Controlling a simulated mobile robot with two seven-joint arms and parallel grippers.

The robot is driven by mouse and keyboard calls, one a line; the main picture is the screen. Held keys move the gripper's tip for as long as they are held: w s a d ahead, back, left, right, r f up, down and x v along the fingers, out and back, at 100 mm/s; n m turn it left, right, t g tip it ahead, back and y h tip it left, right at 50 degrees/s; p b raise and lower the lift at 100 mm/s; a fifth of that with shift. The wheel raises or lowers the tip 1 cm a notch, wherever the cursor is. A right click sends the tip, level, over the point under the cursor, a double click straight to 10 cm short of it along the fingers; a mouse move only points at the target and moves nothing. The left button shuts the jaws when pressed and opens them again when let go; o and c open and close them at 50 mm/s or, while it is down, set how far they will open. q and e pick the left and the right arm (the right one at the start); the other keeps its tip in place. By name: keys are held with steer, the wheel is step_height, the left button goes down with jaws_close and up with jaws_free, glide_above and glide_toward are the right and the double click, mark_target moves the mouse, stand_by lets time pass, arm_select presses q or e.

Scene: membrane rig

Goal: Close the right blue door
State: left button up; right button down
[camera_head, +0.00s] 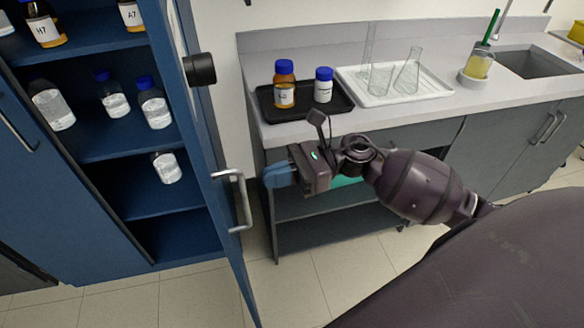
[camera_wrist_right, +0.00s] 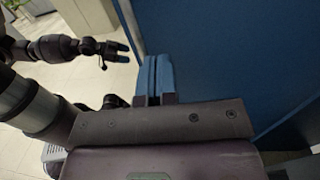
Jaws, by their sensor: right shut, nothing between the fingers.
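The right blue door (camera_head: 205,130) of the blue cabinet stands open and is seen nearly edge-on in the head view. Its silver bar handle (camera_head: 240,200) is on the side facing my right arm. My right gripper (camera_head: 270,177) is shut and empty, with blue fingers, just right of the handle. In the right wrist view the shut fingertips (camera_wrist_right: 158,58) are near the blue door panel (camera_wrist_right: 220,65); I cannot tell whether they touch it. My left gripper (camera_wrist_right: 122,52) shows small in the wrist view, its fingers apart and empty.
Inside the cabinet, shelves (camera_head: 110,140) hold several bottles. A grey counter (camera_head: 400,118) on the right carries a black tray (camera_head: 335,102) with two bottles, a white tray (camera_head: 440,92) with glassware, and a sink (camera_head: 540,63). Tiled floor (camera_head: 190,300) lies clear before the cabinet.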

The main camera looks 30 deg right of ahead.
arm_select(q)
steer(key=r, duration=0.1)
steer(key=w+r+p, duration=0.1)
steer(key=r, duration=0.1)
steer(key=shift+w+t+p, duration=0.2)
steer(key=shift+t+p, duration=0.1)
arm_select(e)
steer(key=w+a, duration=0.1)
steer(key=a, duration=0.7)
steer(key=shift+w, duration=0.25)
arm_select(q)
steer(key=shift+s, duration=0.15)
